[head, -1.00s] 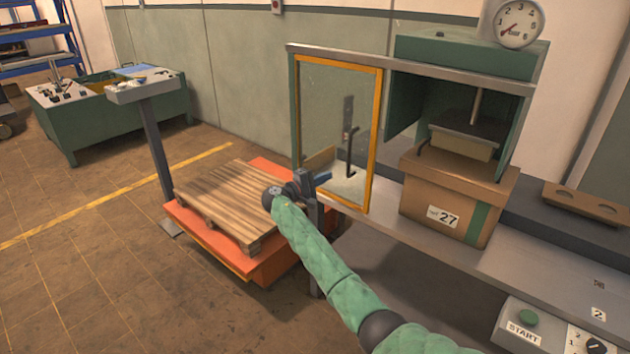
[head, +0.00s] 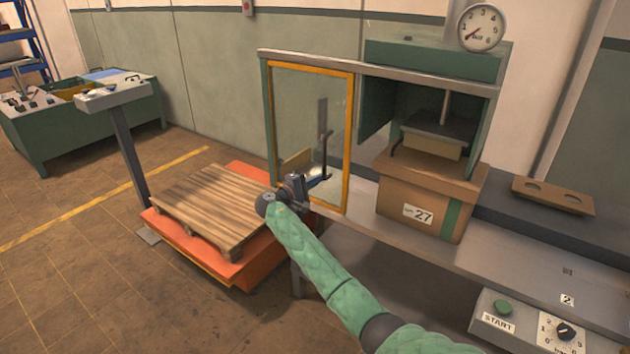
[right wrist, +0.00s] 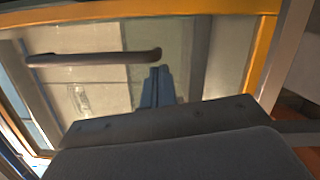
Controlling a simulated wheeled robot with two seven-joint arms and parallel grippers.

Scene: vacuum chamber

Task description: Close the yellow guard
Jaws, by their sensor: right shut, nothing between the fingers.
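The yellow guard (head: 350,140) is a clear panel in a yellow frame on the left of the machine. It stands to the left of the chamber opening, which is uncovered. A dark handle (head: 325,155) is on the panel; it also shows as a bar across the right wrist view (right wrist: 95,59). My right gripper (head: 319,181) is at the lower part of the guard, close to the handle's lower end. Its blue fingers (right wrist: 157,88) are shut and empty, just below the bar's end in the wrist view. I cannot tell whether they touch it. My left gripper is out of view.
A cardboard box (head: 430,195) marked 27 sits in the chamber under the press plate (head: 437,135). An orange pallet lift (head: 215,268) with a wooden pallet (head: 210,205) stands left of my arm. A START panel (head: 498,317) is at the lower right.

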